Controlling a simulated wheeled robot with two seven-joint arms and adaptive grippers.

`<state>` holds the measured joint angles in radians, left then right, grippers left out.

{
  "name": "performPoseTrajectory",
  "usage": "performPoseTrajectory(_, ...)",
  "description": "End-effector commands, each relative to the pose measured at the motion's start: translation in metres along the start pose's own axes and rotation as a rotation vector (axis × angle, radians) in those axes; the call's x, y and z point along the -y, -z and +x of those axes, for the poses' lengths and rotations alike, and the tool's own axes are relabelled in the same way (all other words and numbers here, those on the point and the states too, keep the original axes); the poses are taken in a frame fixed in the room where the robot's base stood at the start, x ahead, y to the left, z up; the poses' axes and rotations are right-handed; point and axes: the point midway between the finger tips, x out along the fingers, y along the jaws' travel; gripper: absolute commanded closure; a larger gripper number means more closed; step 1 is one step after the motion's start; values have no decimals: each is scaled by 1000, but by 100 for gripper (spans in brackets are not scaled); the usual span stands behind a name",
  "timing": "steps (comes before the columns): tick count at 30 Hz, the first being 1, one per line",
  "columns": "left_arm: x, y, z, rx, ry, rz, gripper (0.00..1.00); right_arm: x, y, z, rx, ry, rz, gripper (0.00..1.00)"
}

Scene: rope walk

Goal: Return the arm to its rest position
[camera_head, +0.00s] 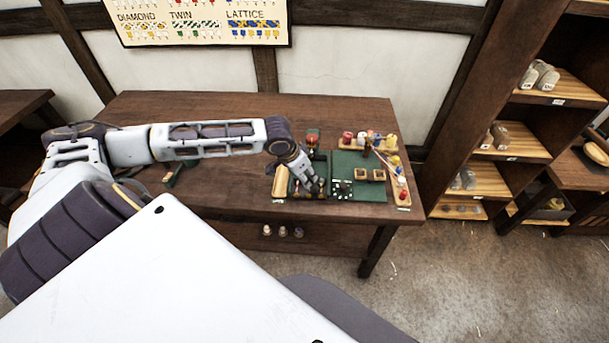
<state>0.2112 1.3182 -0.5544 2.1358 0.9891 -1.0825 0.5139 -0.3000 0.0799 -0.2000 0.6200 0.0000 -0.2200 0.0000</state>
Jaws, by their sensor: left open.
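My left arm (210,138) comes in from the left and reaches across the wooden table. My left gripper (315,189) is over the left part of the green mat area, pointing down and to the right. It is open; its fingers are small and dark here, and I cannot tell whether they touch anything. My right gripper is not in view.
The wooden table (232,196) carries a green mat (367,190), two small wooden boxes, a tan roll (280,181) and a wooden rack (401,189) with coloured spools. A shelf unit (476,181) stands at right. The table's front left is mostly clear.

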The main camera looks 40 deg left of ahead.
Motion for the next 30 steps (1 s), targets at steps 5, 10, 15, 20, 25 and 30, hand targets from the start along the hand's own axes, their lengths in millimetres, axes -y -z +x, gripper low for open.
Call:
performPoseTrajectory(5,0,0,0,0,0,0,59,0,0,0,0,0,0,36)
performPoseTrajectory(10,0,0,0,0,0,0,59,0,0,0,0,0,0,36)
performPoseTrajectory(15,-3,0,1,-1,-3,4,59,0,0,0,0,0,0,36)
performPoseTrajectory(20,-16,-3,6,0,-16,26,59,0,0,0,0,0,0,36)
performPoseTrajectory(25,-43,-10,15,-5,-40,69,59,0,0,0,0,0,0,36)
performPoseTrajectory(30,-73,-17,23,-14,-65,115,59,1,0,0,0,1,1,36)
